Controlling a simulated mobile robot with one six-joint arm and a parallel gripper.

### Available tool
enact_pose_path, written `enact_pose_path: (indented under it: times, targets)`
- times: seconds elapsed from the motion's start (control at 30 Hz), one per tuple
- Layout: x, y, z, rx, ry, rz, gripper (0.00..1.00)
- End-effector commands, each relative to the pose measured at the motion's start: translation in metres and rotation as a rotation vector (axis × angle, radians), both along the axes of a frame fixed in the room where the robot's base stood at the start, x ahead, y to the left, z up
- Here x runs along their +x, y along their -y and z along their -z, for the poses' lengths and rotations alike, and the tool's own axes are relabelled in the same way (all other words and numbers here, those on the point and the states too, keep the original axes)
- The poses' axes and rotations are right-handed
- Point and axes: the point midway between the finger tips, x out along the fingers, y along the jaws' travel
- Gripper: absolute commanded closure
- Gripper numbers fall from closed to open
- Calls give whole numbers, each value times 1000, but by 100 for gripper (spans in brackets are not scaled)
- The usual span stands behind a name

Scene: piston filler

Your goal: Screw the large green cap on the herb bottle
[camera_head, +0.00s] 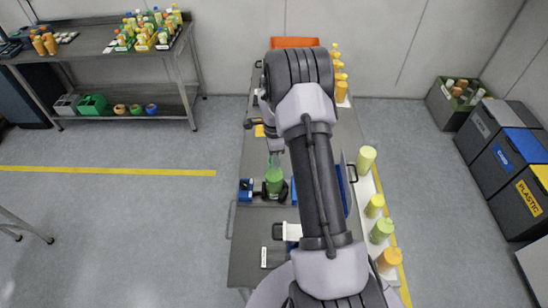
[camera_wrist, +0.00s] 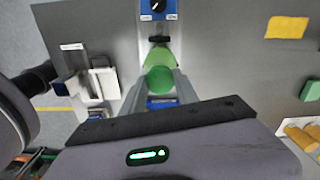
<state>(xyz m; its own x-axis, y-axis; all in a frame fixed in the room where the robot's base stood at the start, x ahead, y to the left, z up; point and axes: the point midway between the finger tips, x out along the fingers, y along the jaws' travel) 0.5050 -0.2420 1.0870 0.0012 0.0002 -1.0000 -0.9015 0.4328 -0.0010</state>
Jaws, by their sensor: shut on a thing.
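The green herb bottle (camera_head: 274,182) stands upright in a dark holder on the workbench in the head view. In the wrist view its lighter green body (camera_wrist: 160,56) shows just beyond the cap. The large green cap (camera_wrist: 160,80) is a darker green disc between the two grey fingers of my gripper (camera_wrist: 160,84). The fingers are shut on it from both sides. The cap overlaps the near part of the bottle in the picture; I cannot tell whether they touch.
A blue control box with a black knob (camera_wrist: 157,9) lies beyond the bottle. A white fixture (camera_wrist: 92,84) stands left of the gripper. Several yellow and green bottles (camera_head: 381,231) line the bench's right side. A yellow piece (camera_wrist: 287,27) lies on the bench.

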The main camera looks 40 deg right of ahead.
Motion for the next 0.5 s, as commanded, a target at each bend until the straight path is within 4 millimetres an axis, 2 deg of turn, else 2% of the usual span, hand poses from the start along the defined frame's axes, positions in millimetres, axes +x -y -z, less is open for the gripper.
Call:
enact_pose_path:
  times: [0.5]
  targets:
    - [0,0,8,0,0,0,100]
